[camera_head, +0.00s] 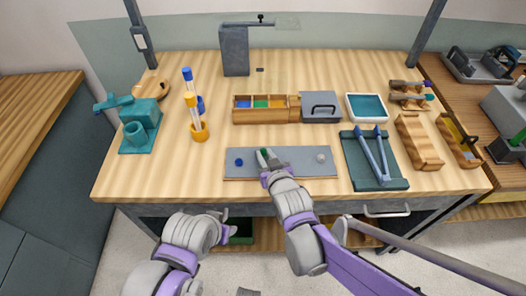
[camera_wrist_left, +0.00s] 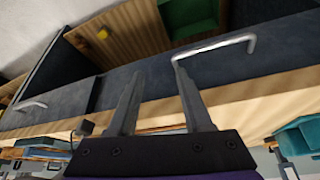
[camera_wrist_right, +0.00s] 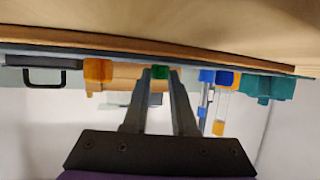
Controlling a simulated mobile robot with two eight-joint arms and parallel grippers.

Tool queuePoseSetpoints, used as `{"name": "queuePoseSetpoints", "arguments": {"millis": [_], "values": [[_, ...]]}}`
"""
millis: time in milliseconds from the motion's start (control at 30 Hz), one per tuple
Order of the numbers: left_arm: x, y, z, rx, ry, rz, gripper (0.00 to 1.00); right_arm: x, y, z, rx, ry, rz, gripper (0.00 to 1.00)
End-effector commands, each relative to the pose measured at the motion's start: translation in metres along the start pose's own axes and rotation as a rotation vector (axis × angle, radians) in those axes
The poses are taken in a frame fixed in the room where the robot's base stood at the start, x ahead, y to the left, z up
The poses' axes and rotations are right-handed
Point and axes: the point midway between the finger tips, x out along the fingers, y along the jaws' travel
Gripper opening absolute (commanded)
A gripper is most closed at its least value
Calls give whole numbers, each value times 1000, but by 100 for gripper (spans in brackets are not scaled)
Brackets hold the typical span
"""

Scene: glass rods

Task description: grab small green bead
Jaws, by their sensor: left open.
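The small green bead (camera_head: 263,152) shows at the tips of my right gripper (camera_head: 266,156), over the grey board (camera_head: 300,153). In the right wrist view the green bead (camera_wrist_right: 160,72) sits between the two fingertips (camera_wrist_right: 160,76), which are drawn in close on both sides of it. I cannot tell whether the bead still touches the board. A blue bead (camera_head: 239,162) is at the board's left and a pale bead (camera_head: 321,158) at its right. My left gripper (camera_wrist_left: 155,75) is open and empty, in front of and below the table's front edge.
An orange holder with upright tubes (camera_head: 199,131) is at the left. A dark green tray with blue tongs (camera_head: 359,172) is at the right. Drawer handles (camera_head: 387,211) stick out below the edge.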

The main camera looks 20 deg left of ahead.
Motion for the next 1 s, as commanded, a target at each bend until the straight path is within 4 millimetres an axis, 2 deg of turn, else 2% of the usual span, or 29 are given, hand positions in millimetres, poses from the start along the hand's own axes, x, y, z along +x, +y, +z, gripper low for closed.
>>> {"name": "queuePoseSetpoints", "arguments": {"millis": [33, 100, 433, 533, 900, 1000], "values": [[0, 0, 0, 0, 0, 0, 50, 0, 0, 0, 0, 0, 0, 9], [0, 0, 0, 0, 0, 0, 50, 0, 0, 0, 0, 0, 0, 0], [0, 0, 0, 0, 0, 0, 50, 0, 0, 0, 0, 0, 0, 0], [-2, 0, -1, 0, 1, 0, 50, -3, 0, -6, 0, 0, 0, 0], [-16, 0, -10, 0, 6, 0, 50, -30, 0, -71, -1, 1, 0, 0], [-18, 0, -11, 0, 7, 0, 50, -35, 0, -83, 0, 1, 0, 0]]}}
